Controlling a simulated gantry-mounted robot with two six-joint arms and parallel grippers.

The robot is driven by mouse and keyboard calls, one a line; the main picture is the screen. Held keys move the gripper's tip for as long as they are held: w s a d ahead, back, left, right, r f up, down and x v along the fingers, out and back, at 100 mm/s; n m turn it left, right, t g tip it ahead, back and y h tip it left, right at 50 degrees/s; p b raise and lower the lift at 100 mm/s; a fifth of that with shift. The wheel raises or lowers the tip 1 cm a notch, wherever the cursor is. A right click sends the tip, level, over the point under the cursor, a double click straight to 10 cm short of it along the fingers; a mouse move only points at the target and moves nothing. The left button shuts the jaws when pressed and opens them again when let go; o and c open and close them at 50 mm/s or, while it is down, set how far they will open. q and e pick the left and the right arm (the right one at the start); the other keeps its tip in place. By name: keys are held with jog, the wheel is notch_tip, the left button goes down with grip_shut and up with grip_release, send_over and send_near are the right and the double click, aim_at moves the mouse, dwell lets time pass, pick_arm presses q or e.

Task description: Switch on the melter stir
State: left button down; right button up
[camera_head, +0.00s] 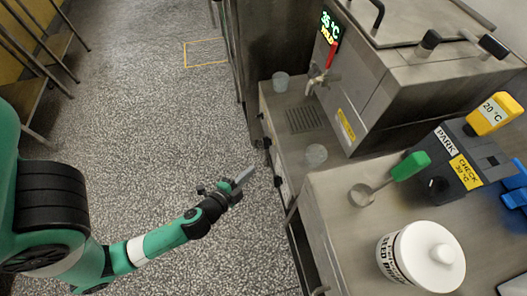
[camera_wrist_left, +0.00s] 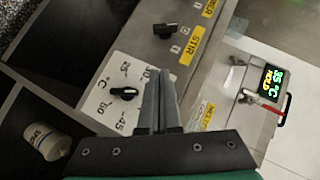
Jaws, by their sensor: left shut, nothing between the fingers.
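The stir knob (camera_wrist_left: 167,30) is a black lever knob on the grey front panel, beside a yellow STIR label (camera_wrist_left: 187,46). Its position marks are too small to read surely. My left gripper (camera_wrist_left: 157,78) is shut and empty, with its fingertips below the stir knob in the left wrist view and apart from it. In the head view my left gripper (camera_head: 247,173) hangs over the floor, just left of the melter's front. The melter (camera_head: 370,75) is a steel box whose display (camera_head: 328,28) reads 35 °C HOLD. My right gripper is out of view.
A black temperature dial (camera_wrist_left: 123,93) on a white scale sits left of my fingers. More yellow labels line the panel. The red-handled tap (camera_head: 318,75) stands above a drip grate (camera_head: 307,119).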

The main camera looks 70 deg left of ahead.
pick_arm(q)
jog(key=b, duration=0.2)
send_near(269, 146)
jog(key=w, duration=0.2)
jog(key=w+d, duration=0.1)
jog(key=shift+w+f, duration=0.15)
jog(key=shift+w, duration=0.2)
jog(key=shift+w+a+f, duration=0.15)
jog(key=shift+a+f, duration=0.15)
jog(key=shift+a, duration=0.35)
jog(key=shift+w+a+f, duration=0.15)
jog(key=shift+a+f, duration=0.2)
jog(key=shift+a, duration=0.25)
jog(key=shift+w+a+f, duration=0.15)
jog(key=shift+a+f, duration=0.15)
jog(key=shift+a, duration=0.35)
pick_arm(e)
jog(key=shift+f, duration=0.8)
pick_arm(q)
jog(key=shift+s+p, duration=0.1)
jog(key=shift+p, duration=0.2)
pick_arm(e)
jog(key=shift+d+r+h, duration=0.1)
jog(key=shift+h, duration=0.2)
